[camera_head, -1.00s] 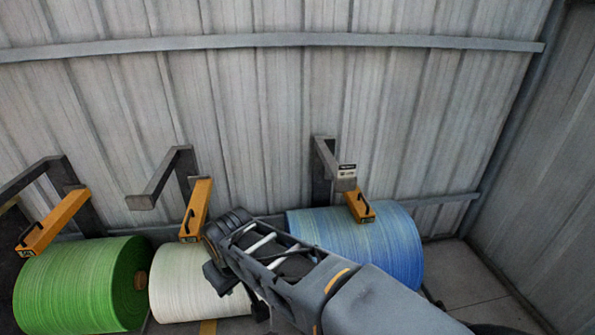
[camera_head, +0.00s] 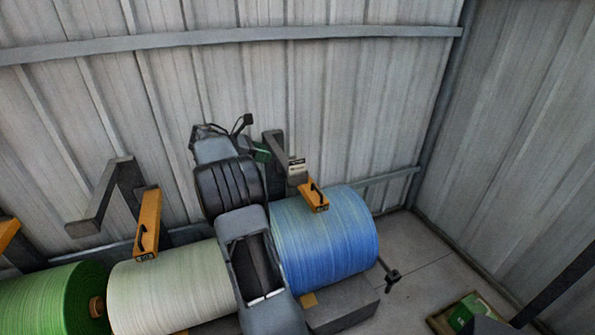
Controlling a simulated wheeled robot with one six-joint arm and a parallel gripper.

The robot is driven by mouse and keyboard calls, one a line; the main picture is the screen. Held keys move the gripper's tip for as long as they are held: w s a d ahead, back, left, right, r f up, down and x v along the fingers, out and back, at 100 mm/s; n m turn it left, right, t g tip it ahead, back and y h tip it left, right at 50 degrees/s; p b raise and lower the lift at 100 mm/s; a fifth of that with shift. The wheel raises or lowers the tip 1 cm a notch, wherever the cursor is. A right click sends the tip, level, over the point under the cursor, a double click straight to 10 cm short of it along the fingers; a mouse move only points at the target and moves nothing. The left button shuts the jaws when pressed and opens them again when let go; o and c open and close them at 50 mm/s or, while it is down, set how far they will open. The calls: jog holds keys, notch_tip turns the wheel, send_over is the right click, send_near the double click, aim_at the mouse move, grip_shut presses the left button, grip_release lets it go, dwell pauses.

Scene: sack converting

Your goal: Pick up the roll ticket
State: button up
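A small white ticket with a dark top band (camera_head: 297,168) is at the end of the dark grey bracket above the blue roll (camera_head: 325,240); I take it for the roll ticket. My gripper (camera_head: 259,152) is raised at the end of my arm, left of the ticket and close to the bracket. A small green part shows there. A gap shows between the gripper and the ticket in the picture; the depth is unclear. The fingers are too small and dark to tell whether they are open or shut. Nothing held is visible.
A yellow handle block (camera_head: 313,195) sits just below the ticket. A white roll (camera_head: 172,288) and a green roll (camera_head: 52,300) lie to the left, with another bracket (camera_head: 108,195) above. A corrugated wall is behind. A box with green contents (camera_head: 463,312) stands at lower right; floor (camera_head: 420,255) is bare.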

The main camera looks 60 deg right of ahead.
aim_at(297, 160)
jog(key=p+x, duration=0.1)
jog(key=x, duration=1.2)
jog(key=shift+s+a+r+p, duration=0.15)
jog(key=shift+s+r+p, duration=0.1)
jog(key=shift+p, duration=0.15)
jog(key=shift+f, duration=0.1)
grip_shut()
